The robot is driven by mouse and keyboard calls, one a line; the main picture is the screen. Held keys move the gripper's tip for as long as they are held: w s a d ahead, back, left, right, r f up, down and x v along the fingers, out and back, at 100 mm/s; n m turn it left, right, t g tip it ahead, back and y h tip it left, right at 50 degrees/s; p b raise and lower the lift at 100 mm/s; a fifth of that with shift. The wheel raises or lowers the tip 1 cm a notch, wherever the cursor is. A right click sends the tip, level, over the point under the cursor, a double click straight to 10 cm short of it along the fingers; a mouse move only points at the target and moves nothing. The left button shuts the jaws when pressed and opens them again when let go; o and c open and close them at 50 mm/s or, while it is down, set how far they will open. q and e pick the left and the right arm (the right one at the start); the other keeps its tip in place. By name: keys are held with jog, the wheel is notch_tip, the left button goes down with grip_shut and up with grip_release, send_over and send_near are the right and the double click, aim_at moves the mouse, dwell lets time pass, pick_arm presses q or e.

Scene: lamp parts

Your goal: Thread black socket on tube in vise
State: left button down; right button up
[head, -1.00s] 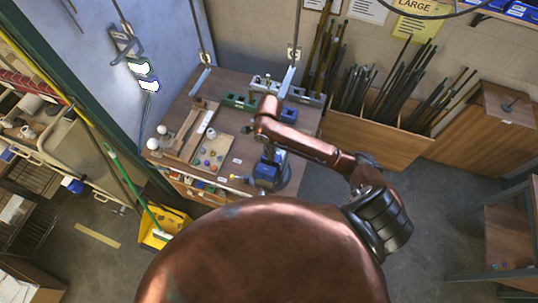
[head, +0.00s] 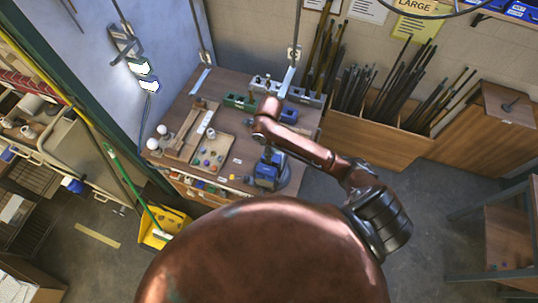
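A blue vise (head: 268,174) stands at the front right of the wooden workbench. My copper-coloured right arm reaches in from the right, and its far end is over the bench just behind the vise. The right gripper seems to be the small dark shape below that arm end, near the top of the vise. It is too small and too covered to tell its fingers or what they hold. I cannot make out the tube or the black socket. My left gripper is not in view.
A tray (head: 223,141) of small coloured parts lies left of the vise, with white bulbs (head: 152,144) at the bench's left edge. Green and blue holders line the back. A bin of rods (head: 374,143) stands at right. A yellow dustpan (head: 176,222) is on the floor.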

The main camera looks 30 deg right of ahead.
jog(key=n, duration=0.6)
jog(key=shift+n, duration=0.4)
grip_shut()
jog(key=shift+m, duration=0.3)
jog(key=shift+c, duration=1.6)
grip_release()
jog(key=shift+m, duration=0.5)
jog(key=o, duration=0.5)
